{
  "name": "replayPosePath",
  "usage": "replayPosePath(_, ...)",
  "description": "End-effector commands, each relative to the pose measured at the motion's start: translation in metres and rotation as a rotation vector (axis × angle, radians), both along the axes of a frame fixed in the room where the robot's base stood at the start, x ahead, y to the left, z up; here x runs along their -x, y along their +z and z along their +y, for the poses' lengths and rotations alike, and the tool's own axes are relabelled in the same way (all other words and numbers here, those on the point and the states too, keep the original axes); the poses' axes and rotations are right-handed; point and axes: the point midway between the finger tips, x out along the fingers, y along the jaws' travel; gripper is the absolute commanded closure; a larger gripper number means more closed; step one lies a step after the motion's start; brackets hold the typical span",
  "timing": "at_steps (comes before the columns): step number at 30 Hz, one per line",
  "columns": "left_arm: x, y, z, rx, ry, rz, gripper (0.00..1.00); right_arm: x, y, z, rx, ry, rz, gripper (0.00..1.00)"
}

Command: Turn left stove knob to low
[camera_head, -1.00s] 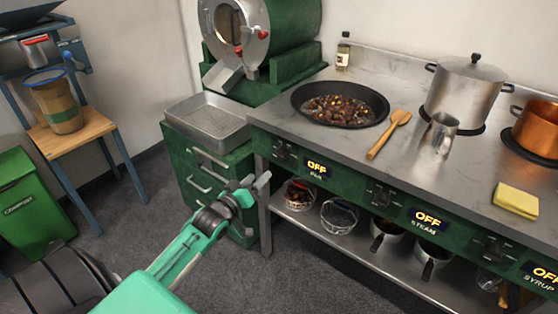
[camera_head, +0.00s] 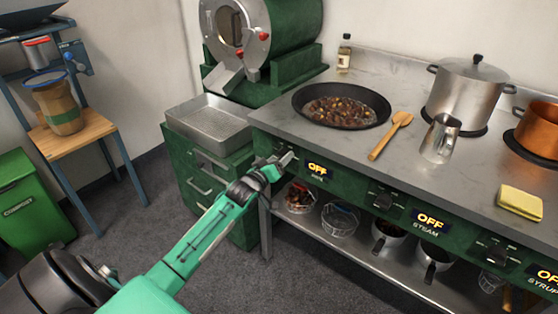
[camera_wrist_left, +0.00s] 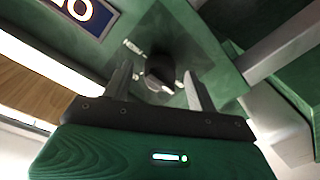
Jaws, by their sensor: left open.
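My left gripper (camera_head: 279,164) is at the left end of the green stove front, just left of the lit OFF display (camera_head: 317,170) of the pan burner. In the left wrist view the left stove knob (camera_wrist_left: 160,70), dark and rounded, sits between the two open fingers of the gripper (camera_wrist_left: 160,88). I cannot tell whether the fingers touch it. In the head view my gripper covers this knob. A black pan of chestnuts (camera_head: 341,106) sits on the stove top above. My right gripper does not show.
The steam knob (camera_head: 383,199) and its OFF display (camera_head: 430,221) are further right. A wooden spoon (camera_head: 391,136), metal pitcher (camera_head: 440,138) and steel pot (camera_head: 468,92) are on the stove top. A metal tray (camera_head: 208,123) lies on the drawer cabinet at left.

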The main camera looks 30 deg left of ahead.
Motion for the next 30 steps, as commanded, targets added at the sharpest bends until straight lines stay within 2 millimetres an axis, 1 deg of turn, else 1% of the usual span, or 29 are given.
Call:
replayPosePath(7, -0.001, 0.0, 0.0, 0.0, 0.0, 0.0, 0.42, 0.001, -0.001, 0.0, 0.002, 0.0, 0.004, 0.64)
replayPosePath(8, 0.0, 0.0, 0.0, 0.0, 0.0, 0.0, 0.45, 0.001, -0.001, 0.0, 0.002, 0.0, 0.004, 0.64)
replayPosePath(12, 0.0, 0.0, 0.0, 0.0, 0.0, 0.0, 0.73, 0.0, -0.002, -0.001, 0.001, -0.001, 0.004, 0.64)
replayPosePath(14, 0.0, 0.0, 0.0, 0.0, 0.0, 0.0, 0.85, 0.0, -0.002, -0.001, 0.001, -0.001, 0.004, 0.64)
replayPosePath(15, 0.0, 0.0, 0.0, 0.0, 0.0, 0.0, 0.86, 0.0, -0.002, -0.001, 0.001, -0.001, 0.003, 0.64)
replayPosePath(24, 0.0, 0.001, 0.0, -0.038, 0.0, -0.003, 0.86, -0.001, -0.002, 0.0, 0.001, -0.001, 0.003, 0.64)
replayPosePath(28, 0.0, 0.001, 0.0, -0.099, 0.0, -0.007, 0.86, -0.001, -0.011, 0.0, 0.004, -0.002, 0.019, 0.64)
replayPosePath(30, 0.0, 0.001, 0.0, -0.146, 0.0, -0.01, 0.86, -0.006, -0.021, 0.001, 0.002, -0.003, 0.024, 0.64)
